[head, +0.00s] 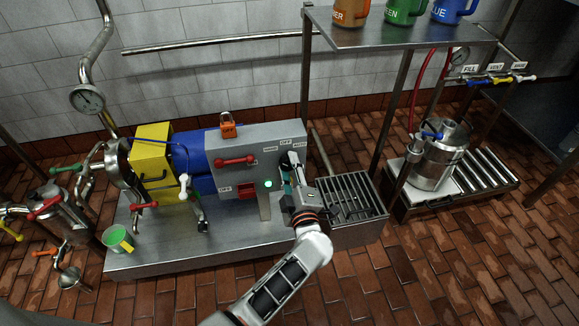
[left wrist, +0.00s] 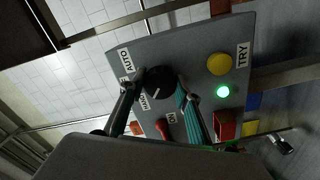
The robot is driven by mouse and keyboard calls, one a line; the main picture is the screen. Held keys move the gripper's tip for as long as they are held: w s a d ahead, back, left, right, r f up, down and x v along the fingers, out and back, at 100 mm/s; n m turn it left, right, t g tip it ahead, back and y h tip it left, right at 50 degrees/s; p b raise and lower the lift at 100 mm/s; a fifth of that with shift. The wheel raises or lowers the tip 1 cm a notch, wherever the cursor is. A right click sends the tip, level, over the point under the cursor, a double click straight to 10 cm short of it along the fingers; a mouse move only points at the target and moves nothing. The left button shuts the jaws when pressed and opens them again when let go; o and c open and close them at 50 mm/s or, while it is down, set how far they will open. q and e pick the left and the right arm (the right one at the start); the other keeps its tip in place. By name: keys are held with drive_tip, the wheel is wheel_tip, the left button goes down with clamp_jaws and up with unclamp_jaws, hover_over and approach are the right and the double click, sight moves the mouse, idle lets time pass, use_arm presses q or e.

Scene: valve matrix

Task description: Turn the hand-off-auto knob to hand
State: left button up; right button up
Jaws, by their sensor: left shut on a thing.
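The black hand-off-auto knob (left wrist: 158,79) sits on the grey control panel (left wrist: 195,45), with AUTO, HAND and a partly covered label along one side. A short pale mark on the knob seems to lie toward the HAND label, but its exact direction is hard to tell. My left gripper (left wrist: 161,86) is shut on the knob, one finger on each side. In the head view, my left gripper (head: 290,172) reaches the panel's right part and hides most of the knob. My right gripper is not in view.
The panel also bears a yellow button (left wrist: 220,64), a lit green lamp (left wrist: 222,91) and a red handle (head: 236,161). A grated metal stand (head: 350,198) is to the right. A green cup (head: 118,239) stands at the skid's left.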

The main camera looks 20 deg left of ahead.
use_arm(q)
drive_tip(key=o, duration=1.1)
